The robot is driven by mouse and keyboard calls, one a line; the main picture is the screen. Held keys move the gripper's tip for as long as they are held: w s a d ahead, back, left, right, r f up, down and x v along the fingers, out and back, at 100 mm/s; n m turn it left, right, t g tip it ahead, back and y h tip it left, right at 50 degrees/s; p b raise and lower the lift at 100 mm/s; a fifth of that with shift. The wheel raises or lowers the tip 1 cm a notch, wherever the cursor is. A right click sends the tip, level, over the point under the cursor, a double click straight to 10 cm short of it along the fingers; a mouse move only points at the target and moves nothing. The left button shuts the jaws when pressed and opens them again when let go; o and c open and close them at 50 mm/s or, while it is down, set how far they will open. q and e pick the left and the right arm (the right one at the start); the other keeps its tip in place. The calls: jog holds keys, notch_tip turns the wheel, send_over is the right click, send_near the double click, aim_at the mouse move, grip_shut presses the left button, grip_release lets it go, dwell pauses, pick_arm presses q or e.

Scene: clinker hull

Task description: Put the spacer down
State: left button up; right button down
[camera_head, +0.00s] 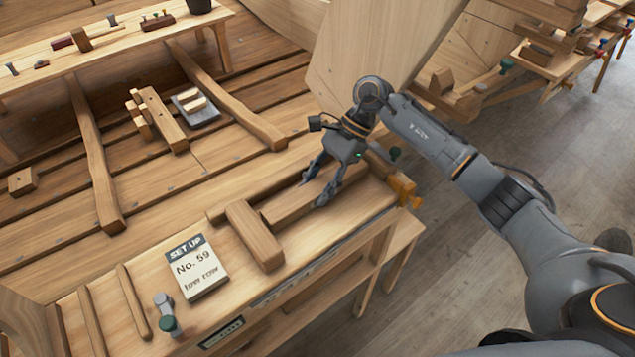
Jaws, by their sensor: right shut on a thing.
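My right gripper (316,190) reaches down over the bench at the centre, its two dark fingers on either side of a light wooden bar, the spacer (287,207). It is shut on this bar. The bar lies low, close to the bench top; I cannot tell whether it touches the wood beneath. A thicker wooden block (254,236) lies crosswise at the bar's near left end. The far part of the bar is partly hidden by the gripper. My left gripper is not in view.
A card (197,267) reading "SET UP No. 59" lies left of the block. A green-ended clamp (167,315) sits at the bench's near edge, and an orange clamp (403,188) at its right end. Behind, the planked hull (170,225) holds wooden blocks (163,120) and a grey tray (205,118).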

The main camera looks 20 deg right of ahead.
jog(key=c, duration=0.8)
grip_release()
jog(key=shift+o, duration=0.2)
jog(key=b+v, duration=0.3)
jog(key=v, duration=0.4)
jog(key=shift+f, duration=0.1)
jog(key=shift+d+r, duration=0.1)
jog(key=shift+r, duration=0.2)
jog(key=shift+f, duration=0.1)
